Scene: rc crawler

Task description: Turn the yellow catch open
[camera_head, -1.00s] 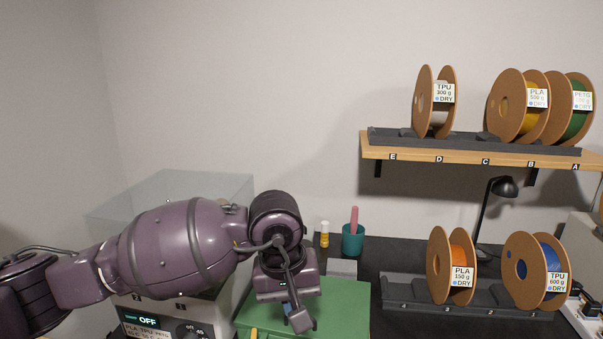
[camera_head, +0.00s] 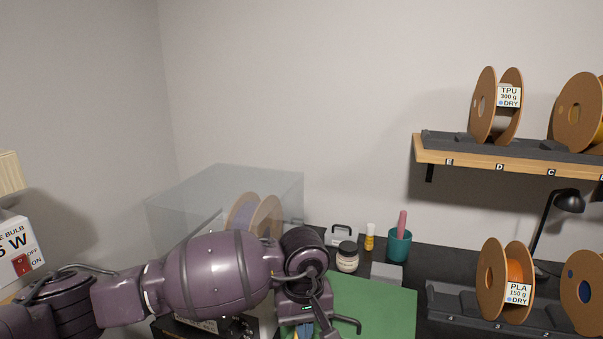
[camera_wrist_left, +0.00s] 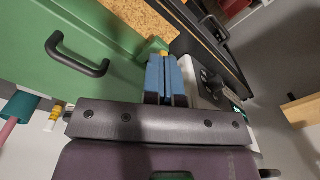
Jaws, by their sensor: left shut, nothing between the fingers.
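A small yellow piece (camera_wrist_left: 163,53), likely the catch, shows in the left wrist view just past my fingertips, at the edge of a green panel (camera_wrist_left: 35,80). I cannot tell whether the fingers touch it, or which way it is turned. In the head view it is not visible. My left gripper (camera_head: 303,331) points down at the left part of the green surface (camera_head: 375,300). Its blue fingers (camera_wrist_left: 165,75) are shut with nothing between them. My right gripper is not in view.
A black handle (camera_wrist_left: 78,56) stands out from the green panel. A clear box (camera_head: 180,205) with a spool (camera_head: 265,215) inside is behind my left arm. A jar (camera_head: 347,257), a yellow bottle (camera_head: 370,237) and a teal cup (camera_head: 399,246) stand behind the green surface. Spool racks are at right.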

